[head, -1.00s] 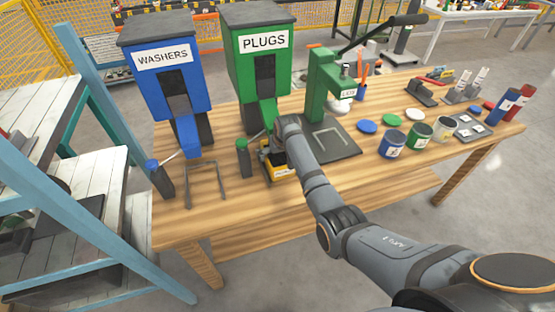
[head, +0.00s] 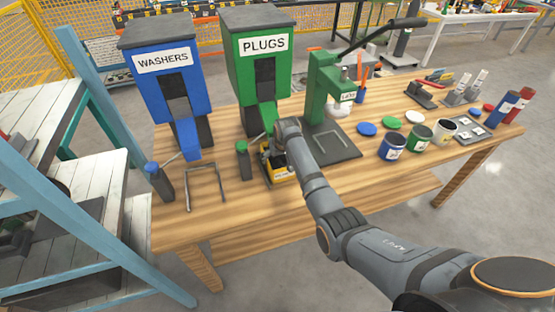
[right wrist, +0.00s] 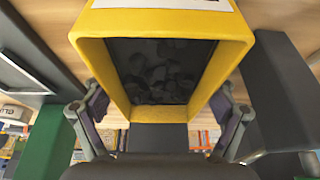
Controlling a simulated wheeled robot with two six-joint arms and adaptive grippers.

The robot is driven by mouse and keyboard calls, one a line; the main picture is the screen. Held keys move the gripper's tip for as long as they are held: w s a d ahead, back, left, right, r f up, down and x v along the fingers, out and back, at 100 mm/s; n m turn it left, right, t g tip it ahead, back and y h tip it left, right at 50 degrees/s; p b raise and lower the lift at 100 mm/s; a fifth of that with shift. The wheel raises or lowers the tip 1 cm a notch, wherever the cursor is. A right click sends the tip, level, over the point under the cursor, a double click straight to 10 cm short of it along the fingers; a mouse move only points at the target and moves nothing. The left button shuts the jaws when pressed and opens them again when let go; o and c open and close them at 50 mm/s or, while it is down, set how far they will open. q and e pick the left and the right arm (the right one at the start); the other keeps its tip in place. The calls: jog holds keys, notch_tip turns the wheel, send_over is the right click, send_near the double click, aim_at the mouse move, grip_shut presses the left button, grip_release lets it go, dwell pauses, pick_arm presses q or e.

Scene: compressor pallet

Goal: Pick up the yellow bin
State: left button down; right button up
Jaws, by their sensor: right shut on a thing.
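The yellow bin (head: 281,177) is on the wooden table in front of the green PLUGS dispenser (head: 262,88). It is mostly hidden by my right arm in the head view. In the right wrist view the yellow bin (right wrist: 235,32) fills the top middle, with grey pieces inside its dark interior. My right gripper (right wrist: 160,108) has a finger on each side of the bin and is shut on it. In the head view the right gripper (head: 272,158) is largely covered by its own wrist. I cannot tell whether the bin is lifted clear of the table. My left gripper is not in view.
The blue WASHERS dispenser (head: 167,90) stands to the left, with a grey wire stand (head: 205,185) in front. A green lever press (head: 325,95) stands close on the right. Several small tins, including a blue one (head: 392,147), are farther right.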

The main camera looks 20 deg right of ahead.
aim_at(278, 167)
jog(key=shift+w+r, duration=0.1)
jog(key=shift+r, duration=0.4)
jog(key=shift+b+v, duration=0.3)
jog(key=shift+v, duration=0.85)
jog(key=s, duration=1.1)
jog(key=s+b, duration=0.1)
jog(key=s, duration=0.5)
jog(key=shift+s+d+r, duration=0.1)
jog(key=shift+d+r, duration=0.05)
jog(key=shift+d, duration=0.15)
